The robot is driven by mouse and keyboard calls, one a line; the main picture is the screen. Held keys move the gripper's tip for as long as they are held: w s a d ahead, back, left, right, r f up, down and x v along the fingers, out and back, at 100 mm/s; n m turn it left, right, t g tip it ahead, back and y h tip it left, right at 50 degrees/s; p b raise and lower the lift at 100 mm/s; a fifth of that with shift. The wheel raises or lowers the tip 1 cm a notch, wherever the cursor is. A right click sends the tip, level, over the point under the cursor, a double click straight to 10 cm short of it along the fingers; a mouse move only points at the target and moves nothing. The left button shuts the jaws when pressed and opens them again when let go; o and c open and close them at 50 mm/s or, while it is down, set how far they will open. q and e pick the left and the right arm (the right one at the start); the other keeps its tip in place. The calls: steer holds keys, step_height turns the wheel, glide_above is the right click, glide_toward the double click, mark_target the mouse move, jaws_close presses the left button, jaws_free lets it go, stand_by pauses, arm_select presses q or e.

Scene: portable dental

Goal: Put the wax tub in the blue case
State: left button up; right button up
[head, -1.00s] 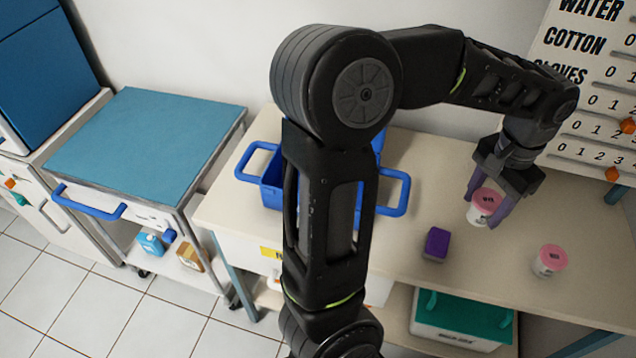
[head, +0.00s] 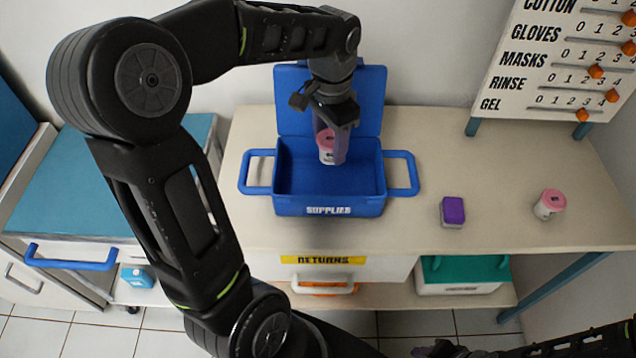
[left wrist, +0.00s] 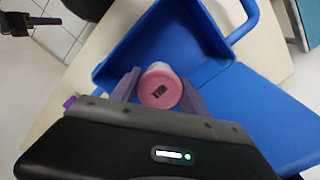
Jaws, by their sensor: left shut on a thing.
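The blue case (head: 330,208), marked SUPPLIES, stands open on the bench with its lid (head: 290,95) raised at the back. My left gripper (head: 331,150) is shut on a white tub with a pink lid (head: 326,152). A similar pink-lidded tub (head: 549,204) stands on the bench at the right. My right gripper (head: 440,349) shows only partly at the bottom edge.
A purple-topped box (head: 452,211) stands on the bench right of the case. The case's side handles (head: 259,172) stick out left and right. A tally board (head: 550,70) stands at the back right. Below are a RETURNS drawer (head: 380,268) and a green-lidded box (head: 465,272).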

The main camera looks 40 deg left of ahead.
arm_select(q)
steer(key=shift+a, duration=0.15)
steer(key=shift+s+f, duration=0.1)
steer(key=shift+f, duration=0.2)
glide_above(327, 186)
step_height(327, 186, down, 6)
steer(key=shift+r, duration=0.15)
steer(key=shift+f+p, duration=0.35)
steer(key=shift+f, duration=1.5)
steer(key=shift+f, duration=0.1)
steer(key=shift+f, duration=0.15)
steer(key=o, duration=1.4)
